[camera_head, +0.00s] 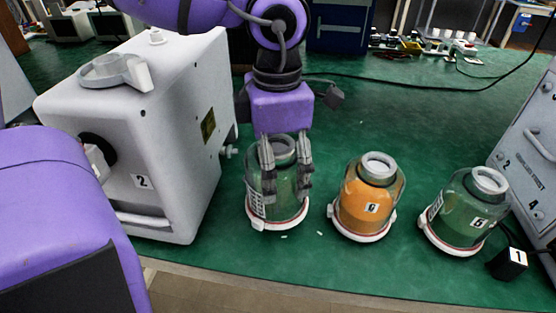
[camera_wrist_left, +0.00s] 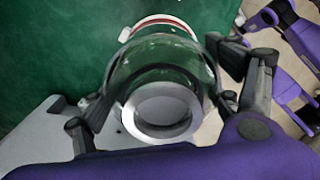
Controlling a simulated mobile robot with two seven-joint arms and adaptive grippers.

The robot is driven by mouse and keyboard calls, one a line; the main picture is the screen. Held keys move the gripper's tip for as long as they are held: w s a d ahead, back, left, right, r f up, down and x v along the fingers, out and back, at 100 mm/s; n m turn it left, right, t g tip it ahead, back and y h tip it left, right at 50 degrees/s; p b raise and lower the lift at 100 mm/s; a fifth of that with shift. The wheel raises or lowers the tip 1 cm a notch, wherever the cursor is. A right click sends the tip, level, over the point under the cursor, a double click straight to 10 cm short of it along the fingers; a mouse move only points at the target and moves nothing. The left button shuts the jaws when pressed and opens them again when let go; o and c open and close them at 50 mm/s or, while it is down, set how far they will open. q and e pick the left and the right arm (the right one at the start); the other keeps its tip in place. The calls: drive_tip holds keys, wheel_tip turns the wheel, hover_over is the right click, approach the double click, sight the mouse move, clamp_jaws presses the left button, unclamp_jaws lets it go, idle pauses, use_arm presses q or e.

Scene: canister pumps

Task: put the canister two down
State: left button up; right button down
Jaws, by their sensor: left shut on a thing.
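My left gripper (camera_head: 287,168) comes down from above and is shut on the left canister (camera_head: 277,207). This canister is clear with green contents, a grey ring lid and a white and red base. It is upright, at or just above the green table; I cannot tell if its base touches. Its number is not readable. In the left wrist view the canister (camera_wrist_left: 165,60) is between the fingers, its ring lid towards the camera. The white pump box marked 2 (camera_head: 180,190) stands close to its left. My right gripper is not in view.
An orange canister (camera_head: 366,207) and a green canister marked 6 (camera_head: 462,215) stand to the right. A small black block marked 1 (camera_head: 509,263) and a grey box (camera_head: 535,150) are at the right edge. The green table (camera_head: 400,120) is mostly clear behind the canisters, with a cable across it.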

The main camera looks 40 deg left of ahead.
sight(278, 143)
use_arm(q)
drive_tip(key=shift+f+b, duration=0.3)
drive_tip(key=shift+f, duration=1.45)
drive_tip(key=o, duration=1.6)
drive_tip(key=shift+f, duration=0.15)
drive_tip(key=shift+o, duration=0.2)
drive_tip(key=shift+r, duration=0.25)
wheel_tip(278, 143, up, 11)
drive_tip(key=shift+f+p, duration=0.15)
drive_tip(key=shift+p, duration=0.8)
drive_tip(key=shift+r, duration=0.6)
